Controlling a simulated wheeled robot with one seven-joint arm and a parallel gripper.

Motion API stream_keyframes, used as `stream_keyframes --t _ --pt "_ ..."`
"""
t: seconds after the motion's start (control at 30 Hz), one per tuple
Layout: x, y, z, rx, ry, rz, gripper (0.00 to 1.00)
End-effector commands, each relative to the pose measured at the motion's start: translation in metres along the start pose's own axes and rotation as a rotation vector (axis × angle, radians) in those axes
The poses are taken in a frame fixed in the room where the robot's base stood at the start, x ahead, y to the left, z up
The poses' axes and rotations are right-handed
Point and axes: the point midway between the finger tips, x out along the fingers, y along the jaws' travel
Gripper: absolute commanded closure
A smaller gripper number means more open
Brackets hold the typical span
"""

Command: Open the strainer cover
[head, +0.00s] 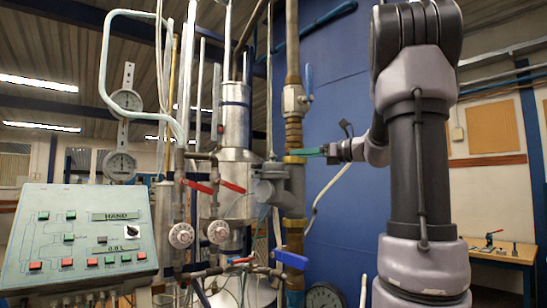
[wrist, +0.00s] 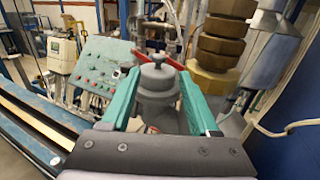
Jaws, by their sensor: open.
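The strainer is a grey metal body with a round grey cover (wrist: 157,76) that has a small knob on top. In the wrist view the cover shows between my gripper's two green fingers (wrist: 158,82), with a finger on each side. The fingers are apart and nothing is held; whether either touches the cover I cannot tell. In the head view the grey strainer (head: 272,186) sits beside the vertical brass-fitted pipe. My gripper (head: 300,152) reaches in from the right at about the height of the strainer's top, its fingers overlapping in this view.
The control panel (head: 85,240) stands at the left. Red-handled valves (head: 232,186) and a blue-handled valve (head: 291,259) are close to the strainer. A pale hose (head: 328,190) hangs at the right.

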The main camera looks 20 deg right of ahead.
Motion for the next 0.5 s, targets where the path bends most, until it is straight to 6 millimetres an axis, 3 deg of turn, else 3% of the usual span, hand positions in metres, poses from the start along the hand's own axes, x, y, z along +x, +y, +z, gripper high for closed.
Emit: stream_keyframes --t 0.5 --pt "0.087 0.002 -0.001 -0.003 0.003 0.005 0.39"
